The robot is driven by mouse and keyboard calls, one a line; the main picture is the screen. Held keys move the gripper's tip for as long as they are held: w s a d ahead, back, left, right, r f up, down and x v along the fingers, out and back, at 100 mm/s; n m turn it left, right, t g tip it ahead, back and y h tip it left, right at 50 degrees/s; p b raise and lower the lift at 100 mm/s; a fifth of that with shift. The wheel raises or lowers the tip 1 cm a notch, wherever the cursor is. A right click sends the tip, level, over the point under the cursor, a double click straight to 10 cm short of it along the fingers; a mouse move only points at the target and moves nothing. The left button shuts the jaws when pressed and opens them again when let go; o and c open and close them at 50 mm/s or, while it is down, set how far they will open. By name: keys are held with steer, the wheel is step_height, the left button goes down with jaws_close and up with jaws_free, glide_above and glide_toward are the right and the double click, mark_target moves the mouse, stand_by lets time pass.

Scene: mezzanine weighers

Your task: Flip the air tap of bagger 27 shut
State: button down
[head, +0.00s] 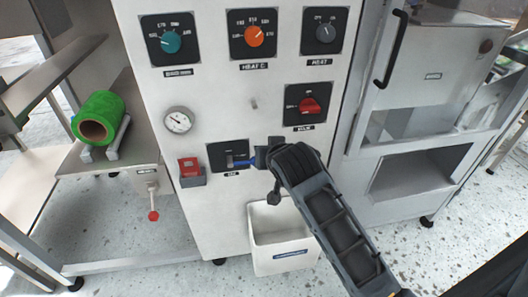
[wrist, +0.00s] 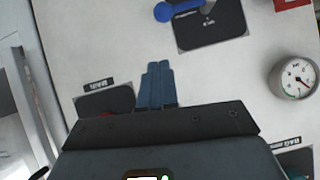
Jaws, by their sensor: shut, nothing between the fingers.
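A blue lever tap (head: 243,162) sits on a dark plate (head: 214,153) low on the white machine front. Its handle lies about level and points right in the head view. In the wrist view, which is turned nearly upside down, the handle's round blue end (wrist: 163,12) shows at the top by the plate (wrist: 208,36). My gripper (head: 262,158) is at the right end of the handle in the head view and hides part of it. In the wrist view its fingers (wrist: 158,68) are together and empty, apart from the handle in the picture.
A red switch box (head: 191,170) and a gauge (head: 178,120) sit left of the plate. A red knob (head: 309,105) is above right, with several knobs higher up. A white bin (head: 283,262) hangs below. A red-ended valve (head: 153,214) hangs at left.

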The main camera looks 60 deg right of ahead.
steer(key=shift+v, duration=2.35)
steer(key=shift+s, duration=0.1)
steer(key=s+a+f+n+t+y, duration=0.2)
steer(key=s+a+n, duration=0.15)
steer(key=a, duration=0.45)
steer(key=s+a+f+n+t+y, duration=0.25)
steer(key=s+a, duration=0.25)
steer(key=a, duration=0.3)
steer(key=s+a+r+n+t+y, duration=0.1)
steer(key=s+a+r+n+y, duration=0.1)
steer(key=s, duration=0.4)
steer(key=s+a+r+n+t+y, duration=0.1)
steer(key=s+a+r+n+y, duration=0.1)
steer(key=s+a+r, duration=0.3)
steer(key=shift+s+a+n+t, duration=0.35)
steer(key=shift+s+a+n, duration=0.15)
steer(key=shift+s+a, duration=0.4)
steer(key=shift+r, duration=0.1)
